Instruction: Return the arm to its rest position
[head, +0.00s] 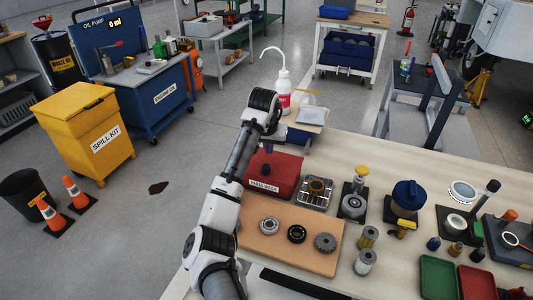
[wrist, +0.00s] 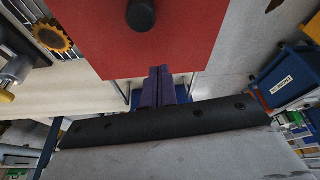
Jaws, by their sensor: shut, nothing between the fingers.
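My arm (head: 235,160) rises from the bottom of the head view and bends at a dark joint above the far left part of the workbench. I cannot make out the fingers clearly in the head view. In the wrist view my gripper (wrist: 159,70) shows as two purple fingers pressed together, with nothing between them. A red parts-wash box (head: 284,178) stands on the bench beside the arm. Its red lid with a black knob also fills the upper middle of the wrist view (wrist: 115,40), close to the fingertips in the picture; I cannot tell the gap.
The workbench (head: 400,145) holds a brown mat (head: 258,247) with round parts, a metal basket (head: 316,192), a blue-lidded container (head: 408,197), and green (head: 438,277) and red trays. A white wash bottle (head: 283,91) stands beyond the arm. A yellow spill-kit bin (head: 90,125) stands left on open floor.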

